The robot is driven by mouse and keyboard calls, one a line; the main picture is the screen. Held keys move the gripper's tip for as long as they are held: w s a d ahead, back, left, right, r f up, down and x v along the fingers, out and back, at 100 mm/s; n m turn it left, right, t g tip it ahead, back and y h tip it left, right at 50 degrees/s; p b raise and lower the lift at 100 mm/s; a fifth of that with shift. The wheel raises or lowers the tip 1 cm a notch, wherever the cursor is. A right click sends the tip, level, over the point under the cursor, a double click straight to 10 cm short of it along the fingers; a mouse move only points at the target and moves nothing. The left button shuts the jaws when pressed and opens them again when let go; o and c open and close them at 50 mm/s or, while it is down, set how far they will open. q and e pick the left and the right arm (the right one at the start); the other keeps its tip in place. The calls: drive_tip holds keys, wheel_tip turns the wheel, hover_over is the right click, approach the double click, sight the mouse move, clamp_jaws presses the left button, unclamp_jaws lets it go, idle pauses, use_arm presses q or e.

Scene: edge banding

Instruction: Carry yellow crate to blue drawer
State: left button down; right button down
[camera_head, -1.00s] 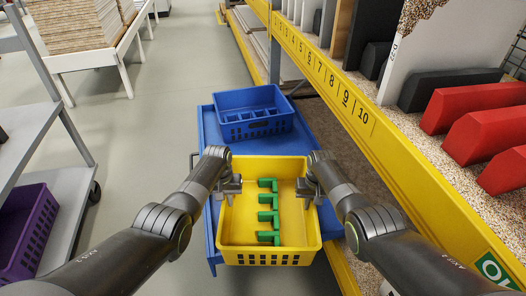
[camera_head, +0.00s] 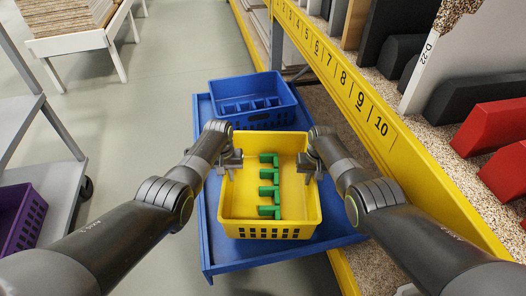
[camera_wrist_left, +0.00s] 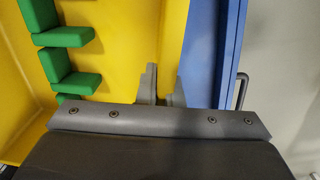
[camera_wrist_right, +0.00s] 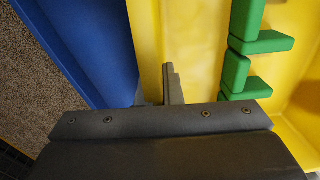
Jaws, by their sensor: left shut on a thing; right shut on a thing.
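The yellow crate (camera_head: 240,205) is in the middle of the head view, with several green L-shaped pieces (camera_head: 268,190) in a row inside it. My left gripper (camera_head: 231,166) is shut on its left wall and my right gripper (camera_head: 311,168) is shut on its right wall. Both wrist views show fingers at the crate's wall, in the left wrist view (camera_wrist_left: 160,95) and in the right wrist view (camera_wrist_right: 172,95). A blue drawer or tray (camera_head: 209,235) is below and around the crate. I cannot tell whether the crate touches it.
A blue crate (camera_head: 262,122) with compartments stands at the drawer's far end. A yellow numbered shelf edge (camera_head: 350,95) with red blocks (camera_head: 495,130) runs along the right. A grey cart (camera_head: 55,160) with a purple crate (camera_head: 22,215) is at left. The floor (camera_head: 165,80) between is clear.

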sight(230, 183)
use_arm(q)
drive_tip(key=shift+r, duration=0.1)
use_arm(e)
drive_tip(key=shift+r, duration=0.1)
